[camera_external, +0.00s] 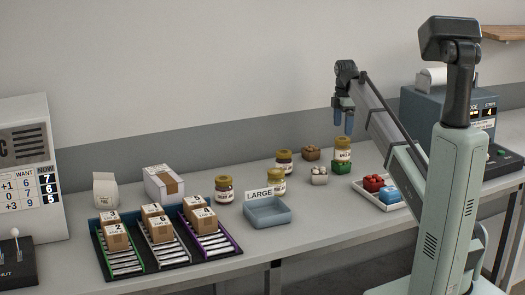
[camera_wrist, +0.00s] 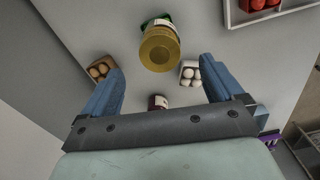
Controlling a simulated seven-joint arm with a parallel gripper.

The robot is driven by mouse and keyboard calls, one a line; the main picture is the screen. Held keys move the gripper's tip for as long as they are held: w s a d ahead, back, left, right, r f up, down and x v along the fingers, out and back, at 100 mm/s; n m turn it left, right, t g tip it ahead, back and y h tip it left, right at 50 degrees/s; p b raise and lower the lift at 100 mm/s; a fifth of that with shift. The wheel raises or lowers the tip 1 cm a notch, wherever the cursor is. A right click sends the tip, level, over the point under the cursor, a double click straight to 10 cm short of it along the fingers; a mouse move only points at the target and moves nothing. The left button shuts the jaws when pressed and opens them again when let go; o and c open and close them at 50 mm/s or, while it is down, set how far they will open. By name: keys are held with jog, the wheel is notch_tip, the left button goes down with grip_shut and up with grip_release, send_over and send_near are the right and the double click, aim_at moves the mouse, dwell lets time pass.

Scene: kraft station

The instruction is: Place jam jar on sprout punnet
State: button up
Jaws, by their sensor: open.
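A jar with a gold lid (camera_external: 342,150) stands upright, seemingly on the green punnet (camera_external: 341,168). In the wrist view the lid (camera_wrist: 159,48) shows from above, and a green edge (camera_wrist: 166,17) peeks out behind it. Whether this jar holds jam is unclear. Two dark red jars, one nearer (camera_external: 224,190) and one farther back (camera_external: 284,162), stand on the table. A dark red jar (camera_wrist: 158,102) also shows in the wrist view. My gripper (camera_external: 343,122) is open and empty, pointing down above the gold-lidded jar, with its fingers (camera_wrist: 161,75) apart. The punnet's contents are hidden.
A yellowish jar (camera_external: 275,183) stands behind a blue tray (camera_external: 270,217) marked LARGE. A brown punnet (camera_external: 312,154) and a pale punnet (camera_external: 319,178) flank the green one. A white tray (camera_external: 362,193) holds red and blue items at right. Parcels sit on racks (camera_external: 210,245) at left.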

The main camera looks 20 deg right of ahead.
jog(key=shift+r, duration=1.15)
